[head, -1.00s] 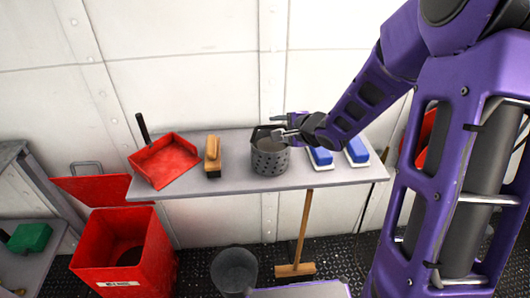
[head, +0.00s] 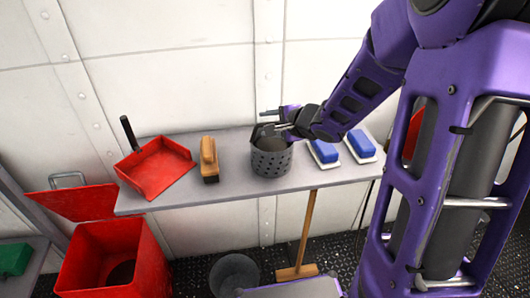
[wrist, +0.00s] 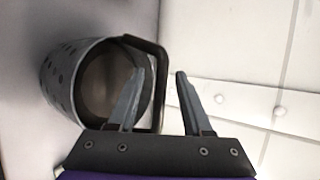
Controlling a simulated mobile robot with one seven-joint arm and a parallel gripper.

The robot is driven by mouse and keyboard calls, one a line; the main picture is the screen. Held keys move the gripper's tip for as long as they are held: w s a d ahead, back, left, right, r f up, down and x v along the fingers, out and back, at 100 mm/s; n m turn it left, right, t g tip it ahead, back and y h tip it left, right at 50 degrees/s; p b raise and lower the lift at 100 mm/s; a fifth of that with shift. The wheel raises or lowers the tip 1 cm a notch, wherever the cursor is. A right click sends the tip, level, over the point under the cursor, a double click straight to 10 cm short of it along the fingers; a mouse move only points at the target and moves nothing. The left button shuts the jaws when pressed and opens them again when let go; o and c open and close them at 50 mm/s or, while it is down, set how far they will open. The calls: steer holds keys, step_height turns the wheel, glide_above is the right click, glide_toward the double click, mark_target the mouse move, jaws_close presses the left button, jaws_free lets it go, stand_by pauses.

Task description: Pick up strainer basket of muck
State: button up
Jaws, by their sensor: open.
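The strainer basket (head: 271,160) is a grey perforated cylinder standing upright on the grey shelf (head: 228,186). Dark muck (wrist: 108,85) shows inside it in the wrist view, where the basket (wrist: 62,85) lies at the left. Its dark handle (wrist: 160,75) sticks up at the rim and lies between my gripper's fingers in the picture. My gripper (wrist: 158,80) is open at the basket's rim, also seen in the head view (head: 268,120). I cannot tell whether a finger touches the handle.
Left of the basket are a wooden brush (head: 209,160) and a red dustpan (head: 158,168). Two blue-and-white brushes (head: 324,152) lie to the right, under my arm. Below stand an open red bin (head: 112,260), a dark bucket (head: 234,273) and a broom (head: 306,235).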

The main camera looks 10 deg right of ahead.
steer(key=shift+w+a+f, duration=0.1)
steer(key=shift+w+f, duration=0.05)
steer(key=shift+w, duration=0.1)
jaws_close()
stand_by(1.4)
